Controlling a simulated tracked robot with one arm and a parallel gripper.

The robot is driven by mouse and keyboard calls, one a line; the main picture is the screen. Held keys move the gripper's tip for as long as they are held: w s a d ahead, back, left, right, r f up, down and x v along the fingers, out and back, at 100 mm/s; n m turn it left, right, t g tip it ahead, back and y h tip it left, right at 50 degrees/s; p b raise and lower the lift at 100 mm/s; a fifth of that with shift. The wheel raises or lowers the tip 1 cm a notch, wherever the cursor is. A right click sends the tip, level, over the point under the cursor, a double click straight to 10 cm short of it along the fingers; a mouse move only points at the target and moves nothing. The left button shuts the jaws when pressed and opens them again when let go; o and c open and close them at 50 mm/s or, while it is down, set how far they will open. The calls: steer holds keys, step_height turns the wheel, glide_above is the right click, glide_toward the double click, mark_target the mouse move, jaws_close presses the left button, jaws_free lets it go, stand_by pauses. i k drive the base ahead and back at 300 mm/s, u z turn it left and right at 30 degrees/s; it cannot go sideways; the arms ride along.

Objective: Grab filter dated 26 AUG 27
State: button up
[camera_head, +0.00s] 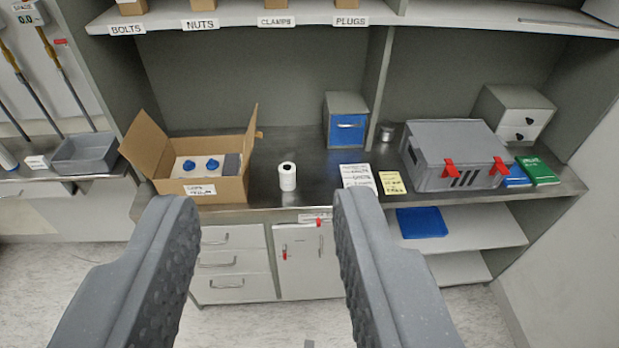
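My gripper (265,200) is open and empty, its two grey padded fingers reaching in from the bottom, well short of the counter. No date reading 26 AUG 27 is legible. A white cylinder (287,177) with a dark hole in its top stands on the counter; I cannot tell if it is a filter or a roll. An open cardboard box (222,190) to its left holds a white insert with two blue round items (212,164) and a dark grey block (231,165). The box's front label is too small to read.
A grey case with red latches (450,150), a blue drawer box (345,121) and two note sheets (357,176) are on the counter (315,195). Shelves labelled bolts, nuts, clamps and plugs run above. A drawer unit (232,262) and white cabinet (303,262) stand below.

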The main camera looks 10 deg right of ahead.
mark_target(288, 169)
steer(key=i, duration=1)
steer(key=z, duration=0.05)
steer(key=k, duration=1)
steer(key=z, duration=0.95)
steer(key=i, duration=1.6)
steer(key=u, duration=0.55)
